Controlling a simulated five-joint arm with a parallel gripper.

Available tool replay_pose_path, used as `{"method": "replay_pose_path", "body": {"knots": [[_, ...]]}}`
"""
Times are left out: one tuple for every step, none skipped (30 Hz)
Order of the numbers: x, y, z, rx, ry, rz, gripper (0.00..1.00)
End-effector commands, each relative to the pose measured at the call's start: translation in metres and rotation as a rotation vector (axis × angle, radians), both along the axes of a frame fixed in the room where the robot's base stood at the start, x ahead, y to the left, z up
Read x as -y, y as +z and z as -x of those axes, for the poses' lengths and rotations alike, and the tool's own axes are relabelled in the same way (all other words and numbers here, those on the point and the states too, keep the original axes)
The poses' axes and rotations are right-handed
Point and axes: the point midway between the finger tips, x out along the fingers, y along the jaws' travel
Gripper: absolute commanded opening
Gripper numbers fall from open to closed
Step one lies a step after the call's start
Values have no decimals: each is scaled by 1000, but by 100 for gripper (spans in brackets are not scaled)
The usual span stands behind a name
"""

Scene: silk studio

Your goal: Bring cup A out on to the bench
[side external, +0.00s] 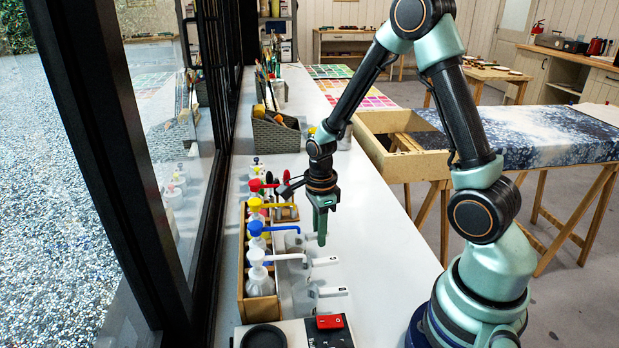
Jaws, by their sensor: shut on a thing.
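My gripper (321,238) points down over the bench, right of a row of pump bottles. Its green fingers are shut at the right side of a small white cup (296,242), apparently on its handle, which the fingers hide. Two more white cups or dippers (302,266) stand nearer the camera, with flat handles (325,261) and (333,292) pointing right. I cannot read a letter on any cup, so I cannot tell which is cup A by its mark. Whether the held cup touches the surface below is unclear.
Pump bottles with white (256,257), blue (256,229), yellow and red tops stand in a wooden rack (261,308), spouts pointing right towards the cups. A scale (330,338) is in front. The white bench (372,262) is clear to the right. A basket (276,136) stands behind.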

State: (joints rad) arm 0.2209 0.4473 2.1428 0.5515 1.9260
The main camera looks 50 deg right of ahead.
Motion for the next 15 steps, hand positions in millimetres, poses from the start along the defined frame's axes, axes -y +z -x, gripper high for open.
{"method": "replay_pose_path", "body": {"knots": [[0,1,0,1,0,1,0],[0,2,0,1,0,1,0],[0,3,0,1,0,0,0],[0,4,-1,2,0,0,0],[0,5,-1,2,0,0,0],[0,7,-1,2,0,0,0],[0,9,-1,2,0,0,0],[0,10,-1,2,0,0,0],[0,12,-1,2,0,0,0],[0,13,-1,2,0,0,0],[0,14,-1,2,0,0,0],[0,16,-1,2,0,0,0],[0,18,0,2,0,0,0],[0,19,0,1,0,1,0],[0,20,0,1,0,1,0]]}}
